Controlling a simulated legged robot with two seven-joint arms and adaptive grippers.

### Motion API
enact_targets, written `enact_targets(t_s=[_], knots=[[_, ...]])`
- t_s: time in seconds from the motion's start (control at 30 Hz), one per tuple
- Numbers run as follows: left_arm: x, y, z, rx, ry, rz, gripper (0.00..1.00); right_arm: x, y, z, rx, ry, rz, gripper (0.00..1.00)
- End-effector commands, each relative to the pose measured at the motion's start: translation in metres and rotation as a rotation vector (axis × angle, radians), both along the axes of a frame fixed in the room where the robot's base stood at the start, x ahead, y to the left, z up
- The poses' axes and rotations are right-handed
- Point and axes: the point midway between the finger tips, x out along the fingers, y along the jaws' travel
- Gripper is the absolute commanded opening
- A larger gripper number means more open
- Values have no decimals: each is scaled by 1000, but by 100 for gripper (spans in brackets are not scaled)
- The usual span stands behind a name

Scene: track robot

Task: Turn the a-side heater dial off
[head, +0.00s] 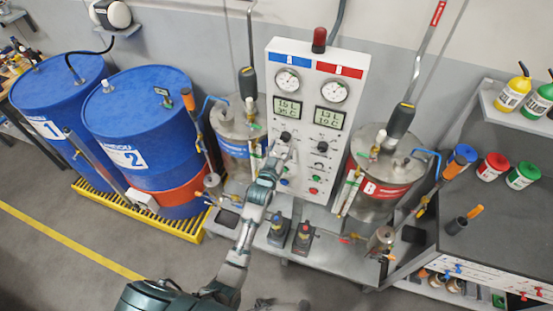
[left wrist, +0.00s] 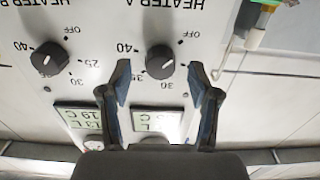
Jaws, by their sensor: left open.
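The white control panel (head: 312,125) stands in the middle of the head view, with a blue A side on the left and a red B side on the right. The A-side heater dial (head: 286,137) is a black knob. In the left wrist view, the heater A dial (left wrist: 160,62) shows upside down, with OFF at its upper right and numbers around it. My left gripper (head: 277,160) is open; in the left wrist view its fingers (left wrist: 160,80) stand on either side of the dial. I cannot tell whether they touch it. My right gripper is not in view.
The heater B dial (left wrist: 47,60) sits beside the A dial. A steel tank with a blue band (head: 238,140) and one with a red band (head: 375,175) flank the panel. Blue drums (head: 140,110) stand at left. A grey bench (head: 500,215) is at right.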

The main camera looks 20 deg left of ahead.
Motion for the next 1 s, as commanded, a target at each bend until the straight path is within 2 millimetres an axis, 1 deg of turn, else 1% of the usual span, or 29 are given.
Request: enact_targets(t_s=[0.03, 0.2, 0.3, 0.4, 0.5, 0.6, 1.0], knots=[[-12, 0, -1, 0, 2, 0, 62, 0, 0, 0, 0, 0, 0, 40], [-51, 2, -3, 0, 4, 0, 62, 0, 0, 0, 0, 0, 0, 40], [-69, 2, -3, 0, 6, -1, 62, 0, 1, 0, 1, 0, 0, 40], [-82, 2, -3, 0, 7, -1, 62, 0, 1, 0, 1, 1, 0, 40], [-90, 2, -3, 0, 6, -1, 62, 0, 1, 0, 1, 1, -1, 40], [-92, 2, -2, 0, 6, -1, 62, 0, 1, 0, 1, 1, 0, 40], [-92, 3, -2, 0, 5, -1, 62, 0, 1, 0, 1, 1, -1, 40]])
